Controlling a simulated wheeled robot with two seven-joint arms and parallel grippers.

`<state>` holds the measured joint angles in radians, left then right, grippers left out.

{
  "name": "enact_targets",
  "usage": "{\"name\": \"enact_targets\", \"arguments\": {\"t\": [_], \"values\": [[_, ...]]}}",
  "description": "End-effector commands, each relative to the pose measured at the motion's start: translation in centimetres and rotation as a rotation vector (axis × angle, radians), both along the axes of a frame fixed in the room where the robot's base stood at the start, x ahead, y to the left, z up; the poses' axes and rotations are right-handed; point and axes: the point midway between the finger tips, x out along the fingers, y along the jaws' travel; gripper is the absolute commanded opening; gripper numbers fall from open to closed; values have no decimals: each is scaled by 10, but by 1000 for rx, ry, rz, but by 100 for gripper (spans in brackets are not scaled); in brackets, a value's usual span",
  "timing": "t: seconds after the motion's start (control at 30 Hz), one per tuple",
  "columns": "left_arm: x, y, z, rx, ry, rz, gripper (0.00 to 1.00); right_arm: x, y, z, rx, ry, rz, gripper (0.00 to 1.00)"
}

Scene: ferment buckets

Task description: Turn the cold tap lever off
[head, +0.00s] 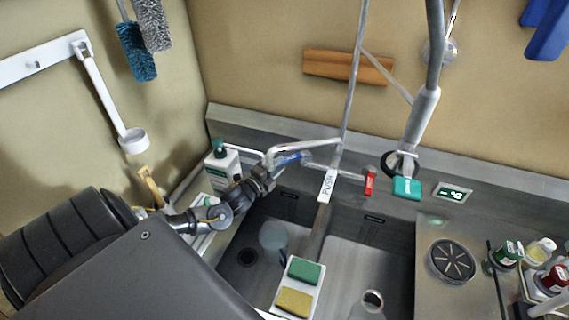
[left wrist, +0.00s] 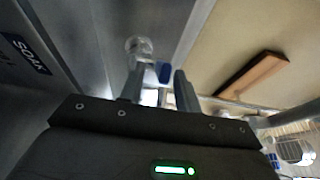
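The cold tap lever (head: 291,159) is blue and sits at the left end of the tap in the head view, angled toward the left. In the left wrist view the blue lever (left wrist: 164,72) shows between the fingertips or just beyond them. My left gripper (head: 270,170) is right beside the lever, its two fingers apart. Whether a finger touches the lever I cannot tell. The hot lever (head: 370,182) is red, on the right side of the tap. My right gripper is not in view.
A white soap bottle (head: 222,162) with a green top stands left of the tap. A green sponge (head: 304,271) and a yellow sponge (head: 294,302) lie on a white holder between the basins. A sprayer hose (head: 425,110) hangs right. Small bottles crowd the right counter.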

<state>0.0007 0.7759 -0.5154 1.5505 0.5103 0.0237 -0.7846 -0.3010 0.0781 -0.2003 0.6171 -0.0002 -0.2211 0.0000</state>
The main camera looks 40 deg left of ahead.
Motion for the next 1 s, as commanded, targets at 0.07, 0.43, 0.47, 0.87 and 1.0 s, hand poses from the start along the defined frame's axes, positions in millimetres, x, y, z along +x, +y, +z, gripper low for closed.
{"name": "enact_targets", "arguments": {"t": [0.07, 0.43, 0.47, 0.87, 1.0], "values": [[13, 0, -4, 1, -2, 0, 33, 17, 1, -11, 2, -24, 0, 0], [37, -1, -2, 0, 2, -2, 33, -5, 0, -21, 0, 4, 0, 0], [37, -1, -1, 0, 2, -1, 33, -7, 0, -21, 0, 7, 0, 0], [36, 0, -1, 0, 1, 0, 1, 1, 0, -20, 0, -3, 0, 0], [37, 0, -1, 0, 1, -1, 0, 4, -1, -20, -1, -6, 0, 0]]}}
